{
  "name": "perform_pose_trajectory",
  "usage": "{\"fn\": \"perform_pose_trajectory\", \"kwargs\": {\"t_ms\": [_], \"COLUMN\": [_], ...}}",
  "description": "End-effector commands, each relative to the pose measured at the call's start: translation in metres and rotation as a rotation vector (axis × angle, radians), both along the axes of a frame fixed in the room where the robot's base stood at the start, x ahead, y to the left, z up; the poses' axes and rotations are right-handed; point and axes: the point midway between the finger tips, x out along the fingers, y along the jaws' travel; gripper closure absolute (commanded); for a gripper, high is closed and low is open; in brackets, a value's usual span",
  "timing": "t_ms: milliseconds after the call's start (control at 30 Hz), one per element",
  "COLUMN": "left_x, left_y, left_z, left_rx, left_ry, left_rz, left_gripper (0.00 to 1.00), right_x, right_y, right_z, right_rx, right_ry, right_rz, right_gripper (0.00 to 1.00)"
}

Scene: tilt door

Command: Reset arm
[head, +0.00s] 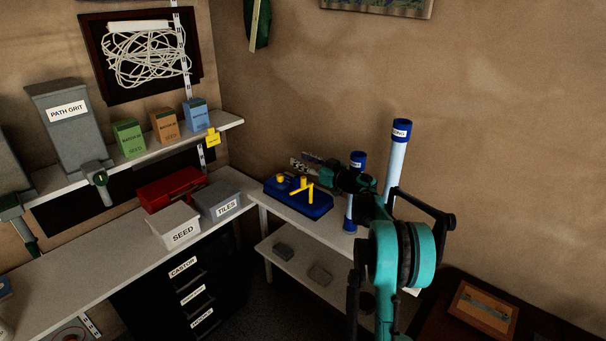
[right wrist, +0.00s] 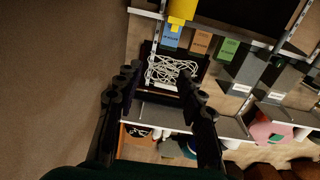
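My right arm (head: 400,250), teal and black, rises from the bottom of the head view and bends left. Its gripper (head: 303,164) is above and behind a blue block with yellow parts (head: 300,198) on the white bench. In the right wrist view my right gripper (right wrist: 163,85) has its two black fingers spread wide with nothing between them. It points towards the wall shelf and the framed white cord, some way off. My left gripper is in neither view.
Two blue-capped tubes (head: 397,160) stand close to my right arm. Grey SEED (head: 175,225) and TILES (head: 220,202) bins and a red box (head: 170,188) fill the bench corner. A shelf holds seed boxes (head: 165,126) and a PATH GRIT dispenser (head: 68,130). A wooden tray (head: 484,310) lies lower right.

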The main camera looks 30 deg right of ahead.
Motion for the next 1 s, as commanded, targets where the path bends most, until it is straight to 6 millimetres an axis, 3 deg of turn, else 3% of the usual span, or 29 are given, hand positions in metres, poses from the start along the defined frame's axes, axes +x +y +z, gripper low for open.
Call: {"fn": "perform_pose_trajectory", "kwargs": {"t_ms": [200,767,867,1000], "left_x": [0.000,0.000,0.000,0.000], "left_y": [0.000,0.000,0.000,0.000], "left_z": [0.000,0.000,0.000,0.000], "left_rx": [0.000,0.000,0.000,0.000], "left_ry": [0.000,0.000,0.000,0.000], "left_rz": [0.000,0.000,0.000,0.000], "left_gripper": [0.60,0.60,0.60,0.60], "right_x": [0.000,0.000,0.000,-0.009], "right_y": [0.000,0.002,0.010,0.035], "right_z": [0.018,0.022,0.042,0.101], "right_rx": [0.000,-0.001,-0.005,-0.013], "right_ry": [0.000,-0.007,-0.039,-0.134], "right_rz": [0.000,-0.005,-0.035,-0.166], "right_gripper": [0.61,0.61,0.61,0.61]}}
